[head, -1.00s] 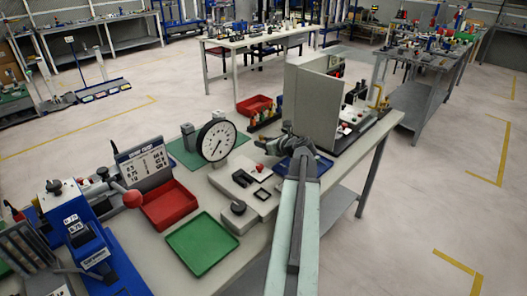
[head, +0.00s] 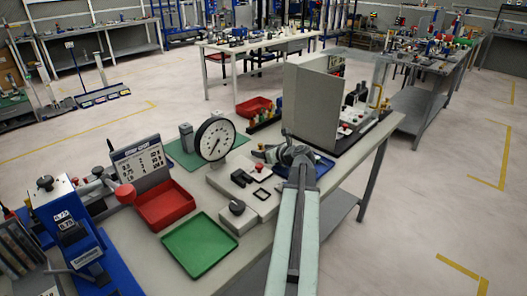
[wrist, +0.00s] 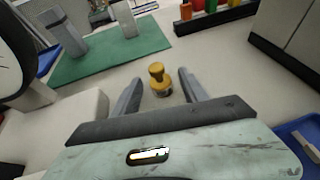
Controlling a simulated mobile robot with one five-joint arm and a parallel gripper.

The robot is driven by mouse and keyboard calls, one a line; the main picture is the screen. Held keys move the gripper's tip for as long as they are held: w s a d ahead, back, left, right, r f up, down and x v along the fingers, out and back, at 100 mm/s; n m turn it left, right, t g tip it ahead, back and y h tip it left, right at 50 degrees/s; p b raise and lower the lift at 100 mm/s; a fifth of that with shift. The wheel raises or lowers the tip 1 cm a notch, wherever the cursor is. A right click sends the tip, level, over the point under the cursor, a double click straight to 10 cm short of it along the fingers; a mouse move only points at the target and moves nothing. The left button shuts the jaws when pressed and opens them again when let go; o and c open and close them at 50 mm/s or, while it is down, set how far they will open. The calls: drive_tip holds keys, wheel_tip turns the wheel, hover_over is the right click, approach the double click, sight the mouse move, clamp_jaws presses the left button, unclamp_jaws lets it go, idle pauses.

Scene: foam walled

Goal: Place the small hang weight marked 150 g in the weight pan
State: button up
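A small brass-yellow weight with a round knob on top (wrist: 158,80) stands upright on the bench in the wrist view. Any marking on it is too small to read. My gripper (wrist: 159,76) is open, with one finger on each side of the weight and a gap showing on both sides. In the head view my gripper (head: 270,151) is low over the bench, right of the white dial gauge (head: 215,139), and the weight is hard to make out there. I cannot tell which thing is the weight pan.
A grey upright panel (head: 312,105) stands right of my gripper, with a blue tray (head: 322,166) beside the arm. A green mat (wrist: 110,50) holds grey blocks. Red (head: 165,205) and green (head: 200,247) trays lie at the front left. A row of coloured pieces stands behind.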

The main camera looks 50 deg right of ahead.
drive_tip(key=shift+r, duration=0.1)
drive_tip(key=shift+s+r+p, duration=0.2)
drive_tip(key=shift+r+p, duration=0.05)
drive_tip(key=shift+p, duration=0.1)
drive_tip(key=p+v, duration=0.4)
drive_tip(key=v, duration=0.6)
drive_tip(key=shift+s+a+r, duration=0.15)
drive_tip(key=shift+s+r, duration=0.1)
drive_tip(key=shift+s+a, duration=0.1)
drive_tip(key=shift+s, duration=0.3)
drive_tip(key=shift+s, duration=0.1)
